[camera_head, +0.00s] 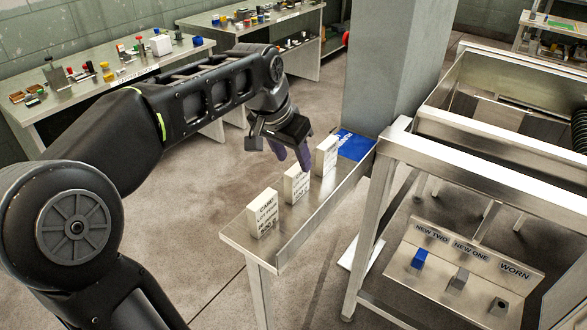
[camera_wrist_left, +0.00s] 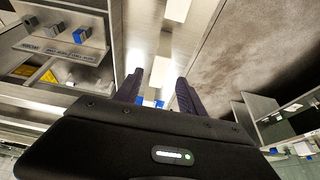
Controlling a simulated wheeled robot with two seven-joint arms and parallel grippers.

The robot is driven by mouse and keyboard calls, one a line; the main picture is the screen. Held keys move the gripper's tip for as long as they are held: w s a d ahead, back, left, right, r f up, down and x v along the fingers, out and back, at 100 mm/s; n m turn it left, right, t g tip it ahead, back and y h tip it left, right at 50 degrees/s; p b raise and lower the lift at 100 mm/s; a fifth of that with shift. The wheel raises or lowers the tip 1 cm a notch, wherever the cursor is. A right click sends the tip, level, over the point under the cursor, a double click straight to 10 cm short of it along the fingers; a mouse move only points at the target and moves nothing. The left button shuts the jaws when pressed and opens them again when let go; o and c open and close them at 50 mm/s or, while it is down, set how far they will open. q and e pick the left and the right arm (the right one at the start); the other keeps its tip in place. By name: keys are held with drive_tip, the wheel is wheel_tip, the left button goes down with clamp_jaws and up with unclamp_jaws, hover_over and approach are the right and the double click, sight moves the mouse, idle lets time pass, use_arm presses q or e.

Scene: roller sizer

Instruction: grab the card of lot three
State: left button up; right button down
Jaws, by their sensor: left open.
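Three white cards stand upright in a row on a narrow metal shelf (camera_head: 308,217): a near card (camera_head: 263,213), a middle card (camera_head: 297,184) and a far card (camera_head: 327,156). Each has dark printing; the lot numbers are too small to read surely. My left gripper (camera_head: 291,156) is open and empty, fingers pointing down, just left of the far card and behind the middle one. In the left wrist view, the open fingers (camera_wrist_left: 157,88) frame the shelf, with two white cards (camera_wrist_left: 177,10) (camera_wrist_left: 160,72) in line. My right gripper is not in view.
A blue panel (camera_head: 355,145) lies at the shelf's far end, by a grey pillar (camera_head: 390,70). A metal frame (camera_head: 480,165) stands close on the right, with a labelled rack (camera_head: 470,262) beneath. Benches with small parts (camera_head: 110,75) stand behind. Floor left of the shelf is clear.

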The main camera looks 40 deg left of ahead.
sight(300, 175)
use_arm(q)
drive_tip(key=shift+s+d+r, duration=0.1)
drive_tip(key=shift+x, duration=1.35)
drive_tip(key=shift+p+x, duration=0.3)
drive_tip(key=shift+x, duration=2.3)
clamp_jaws()
